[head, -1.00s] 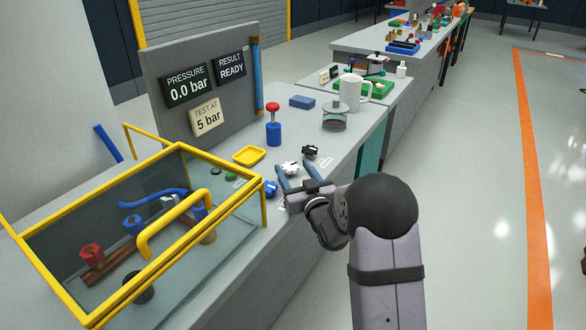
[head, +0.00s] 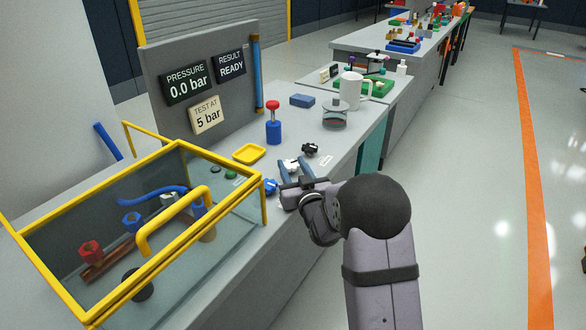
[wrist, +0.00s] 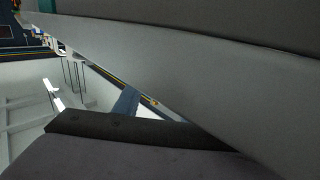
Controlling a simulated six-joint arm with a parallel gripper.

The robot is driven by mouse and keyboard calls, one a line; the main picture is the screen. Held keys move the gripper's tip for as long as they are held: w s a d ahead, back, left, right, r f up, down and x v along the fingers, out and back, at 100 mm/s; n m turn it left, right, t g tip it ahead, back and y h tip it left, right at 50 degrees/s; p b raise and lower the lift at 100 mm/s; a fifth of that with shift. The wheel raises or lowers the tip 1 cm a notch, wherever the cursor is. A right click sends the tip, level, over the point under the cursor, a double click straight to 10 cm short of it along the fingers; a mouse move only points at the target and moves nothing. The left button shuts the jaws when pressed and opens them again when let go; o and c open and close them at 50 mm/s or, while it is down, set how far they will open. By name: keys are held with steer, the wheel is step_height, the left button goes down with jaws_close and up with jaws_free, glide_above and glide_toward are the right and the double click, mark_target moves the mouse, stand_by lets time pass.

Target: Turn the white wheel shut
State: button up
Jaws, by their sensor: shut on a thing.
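The white wheel (head: 293,168) is at the front edge of the bench, in the row of small wheels in the head view. My gripper (head: 292,163) is over it, its two blue fingers on either side and shut on it. The fingers hide most of the wheel, so its turned angle cannot be told. A black wheel (head: 310,149) stands just beyond, and a blue wheel (head: 270,186) just nearer, beside the glass box. In the wrist view a blue finger (wrist: 125,103) shows against the bench side; the wheel cannot be made out there.
The yellow-framed glass box (head: 150,235) with pipes and valves is close on the left. Open floor lies to the right.

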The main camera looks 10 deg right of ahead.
steer(key=shift+m+h+b, duration=0.3)
steer(key=shift+m+h, duration=0.1)
steer(key=shift+h, duration=0.2)
steer(key=o, duration=1.1)
steer(key=shift+c, duration=0.2)
steer(key=shift+s, duration=0.15)
steer(key=shift+s+a, duration=0.1)
steer(key=shift+s, duration=3.45)
